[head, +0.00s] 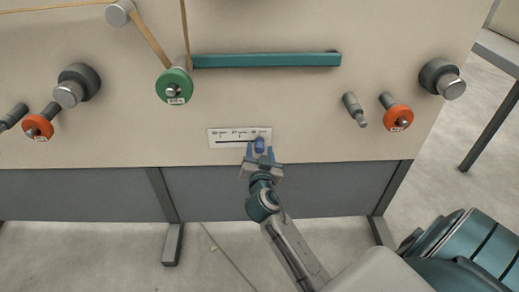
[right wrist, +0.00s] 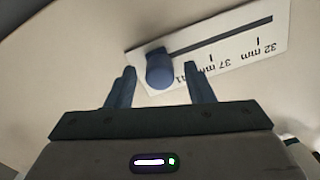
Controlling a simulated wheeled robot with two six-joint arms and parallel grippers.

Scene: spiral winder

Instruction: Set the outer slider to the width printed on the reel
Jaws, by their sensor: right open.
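The blue slider knob (head: 259,144) sits at the right end of a white scale plate (head: 226,138) on the beige panel. In the right wrist view the knob (right wrist: 160,72) shows beside an upside-down scale with 32 mm, 37 mm and a partly hidden third mark, at whose end it stands. My right gripper (head: 262,153) is open, one finger on each side of the knob; in the wrist view gaps show between knob and fingers (right wrist: 161,80). A green reel (head: 174,86) carries a small label, too small to read. My left gripper is out of view.
Orange reels with small labels are at the left (head: 38,127) and right (head: 397,117). Grey rollers (head: 442,78) and a long teal bar (head: 266,60) stick out from the panel. Tan strip runs to the green reel. The panel around the scale is clear.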

